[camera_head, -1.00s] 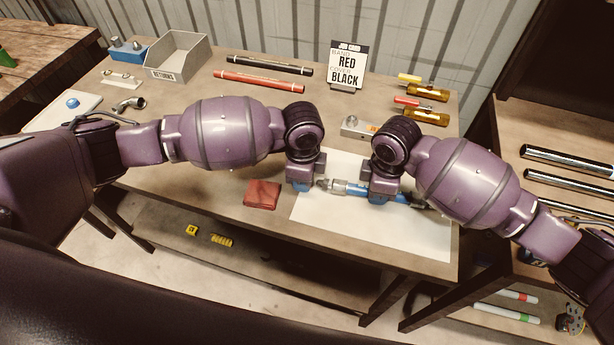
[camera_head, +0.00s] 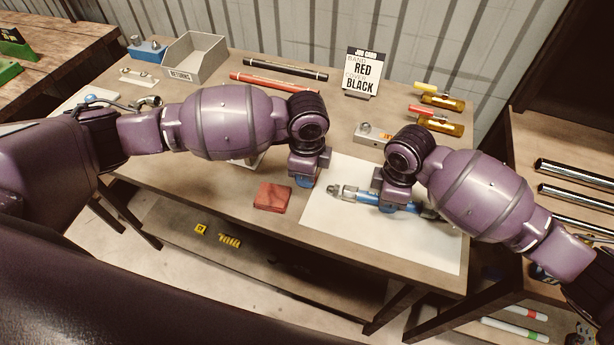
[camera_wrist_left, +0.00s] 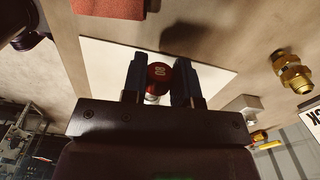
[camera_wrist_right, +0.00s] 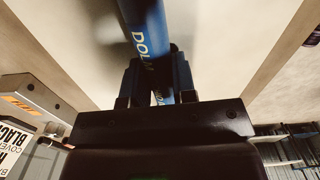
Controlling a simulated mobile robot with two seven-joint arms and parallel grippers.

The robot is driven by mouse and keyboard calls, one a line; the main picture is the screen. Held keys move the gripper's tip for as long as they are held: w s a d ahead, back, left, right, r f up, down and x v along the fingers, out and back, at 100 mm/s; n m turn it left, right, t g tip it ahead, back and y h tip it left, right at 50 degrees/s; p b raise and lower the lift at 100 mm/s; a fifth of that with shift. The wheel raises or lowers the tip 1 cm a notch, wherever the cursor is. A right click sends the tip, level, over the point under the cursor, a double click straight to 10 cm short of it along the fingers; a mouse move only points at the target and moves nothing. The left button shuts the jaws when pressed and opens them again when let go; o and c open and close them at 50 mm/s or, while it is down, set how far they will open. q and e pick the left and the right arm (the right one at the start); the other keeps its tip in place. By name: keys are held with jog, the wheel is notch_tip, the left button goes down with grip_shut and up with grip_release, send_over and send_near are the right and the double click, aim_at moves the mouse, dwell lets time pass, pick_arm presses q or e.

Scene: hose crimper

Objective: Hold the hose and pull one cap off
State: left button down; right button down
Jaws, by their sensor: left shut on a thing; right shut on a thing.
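The blue hose (camera_head: 403,207) lies over a white sheet, with a metal fitting (camera_head: 345,192) at its left end. My right gripper (camera_head: 390,206) is shut on the hose; the right wrist view shows the hose (camera_wrist_right: 148,28) between its fingers (camera_wrist_right: 157,85). My left gripper (camera_head: 306,182) is left of the fitting, with a small gap between them. In the left wrist view its fingers (camera_wrist_left: 158,80) are shut on a red cap (camera_wrist_left: 159,72) marked with a number, with a pale part below it. The hose's right end is mostly hidden by my right arm.
The white sheet (camera_head: 400,245) covers the table's front right, with a red cloth (camera_head: 272,197) to its left. A grey block (camera_head: 372,136), brass fittings (camera_head: 443,102), a job card (camera_head: 363,72) and a grey returns bin (camera_head: 197,62) stand farther back.

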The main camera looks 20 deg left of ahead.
pick_arm(q)
jog(key=shift+r, duration=1)
pick_arm(e)
jog(key=c, duration=0.8)
grip_release()
jog(key=shift+c, duration=0.2)
jog(key=shift+r, duration=0.15)
notch_tip(320, 180, up, 12)
